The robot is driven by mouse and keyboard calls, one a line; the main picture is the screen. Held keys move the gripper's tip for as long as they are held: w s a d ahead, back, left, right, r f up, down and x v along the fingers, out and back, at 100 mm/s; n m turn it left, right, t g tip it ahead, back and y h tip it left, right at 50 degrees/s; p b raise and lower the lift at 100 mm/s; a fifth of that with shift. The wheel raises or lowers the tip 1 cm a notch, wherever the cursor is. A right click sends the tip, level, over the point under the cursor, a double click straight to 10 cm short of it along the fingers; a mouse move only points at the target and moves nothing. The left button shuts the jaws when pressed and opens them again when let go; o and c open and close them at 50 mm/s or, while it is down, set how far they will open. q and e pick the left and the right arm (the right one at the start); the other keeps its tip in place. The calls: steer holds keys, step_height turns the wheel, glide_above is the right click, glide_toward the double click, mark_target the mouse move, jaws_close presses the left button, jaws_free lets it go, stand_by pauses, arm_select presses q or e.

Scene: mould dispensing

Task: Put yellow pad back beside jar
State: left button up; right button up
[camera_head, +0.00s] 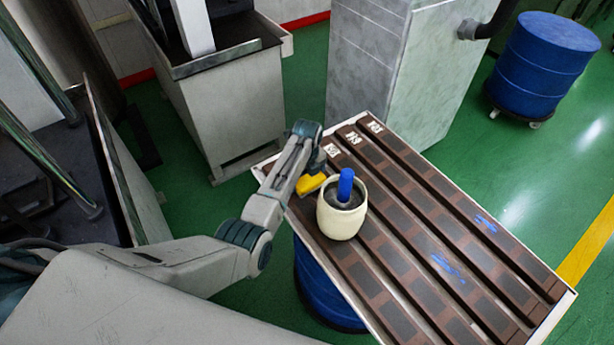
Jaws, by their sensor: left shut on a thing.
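The yellow pad (311,184) is at the end of my left arm, near the far left corner of the table, just left of and behind the jar. My left gripper (318,172) is shut on the pad; its fingers are partly hidden by the wrist. I cannot tell whether the pad touches the table. The cream jar (341,220) stands upright on the table, with dark contents and a blue-handled tool (345,187) standing in it. My right gripper is not in view.
The slatted brown table (420,240) has white markings at its far end and blue smears on its right-hand slats. A blue drum (325,290) is under it. Grey cabinets (225,110) stand behind, and another blue drum (540,65) is at the back right.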

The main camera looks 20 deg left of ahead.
mark_target(307, 176)
arm_select(q)
steer(key=o, duration=0.7)
steer(key=shift+f, duration=0.15)
steer(key=shift+r, duration=0.3)
step_height(307, 176, up, 12)
steer(key=shift+r+b, duration=0.1)
steer(key=shift+b, duration=0.75)
